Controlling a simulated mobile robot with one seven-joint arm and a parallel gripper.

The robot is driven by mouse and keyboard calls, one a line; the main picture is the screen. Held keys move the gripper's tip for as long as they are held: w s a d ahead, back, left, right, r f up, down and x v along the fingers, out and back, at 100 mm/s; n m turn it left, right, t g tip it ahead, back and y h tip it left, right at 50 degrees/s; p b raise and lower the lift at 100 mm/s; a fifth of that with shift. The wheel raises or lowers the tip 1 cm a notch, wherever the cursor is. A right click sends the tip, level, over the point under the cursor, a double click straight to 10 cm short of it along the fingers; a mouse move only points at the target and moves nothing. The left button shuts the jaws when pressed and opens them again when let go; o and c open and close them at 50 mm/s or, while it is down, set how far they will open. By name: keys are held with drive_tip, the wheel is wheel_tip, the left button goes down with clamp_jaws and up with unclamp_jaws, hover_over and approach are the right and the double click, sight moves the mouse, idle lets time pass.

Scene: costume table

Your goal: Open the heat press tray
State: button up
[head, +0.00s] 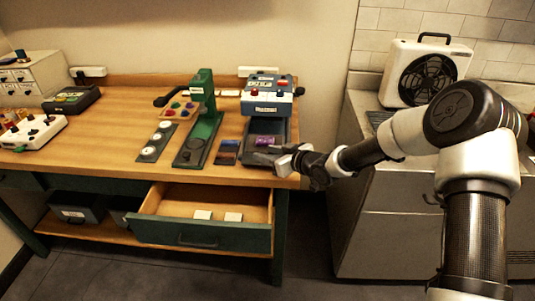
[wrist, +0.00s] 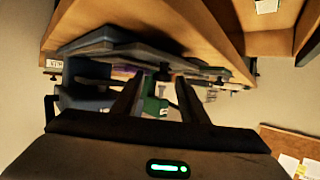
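The heat press (head: 268,93) is a blue-grey and white machine with red knobs, at the right end of the wooden workbench. Its dark tray (head: 264,127) lies low at the front, with a purple item (head: 264,141) on it. How far the tray is out, I cannot tell. My gripper (head: 268,154) is at the tray's front edge, near the bench's front right corner. In the wrist view, which looks upside down, my gripper (wrist: 160,88) has its two dark fingers apart with nothing held between them. Whether a finger touches the tray is unclear.
A green hand press (head: 203,125) stands left of the heat press. A drawer (head: 207,215) hangs open below the bench front, with two pale cards inside. A metal counter with a white fan unit (head: 425,72) is at the right. The floor before the bench is clear.

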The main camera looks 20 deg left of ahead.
drive_tip(key=p+v, duration=0.1)
drive_tip(key=v, duration=1.6)
drive_tip(key=shift+d+p, duration=0.2)
drive_tip(key=shift+p, duration=0.1)
drive_tip(key=shift+r, duration=0.1)
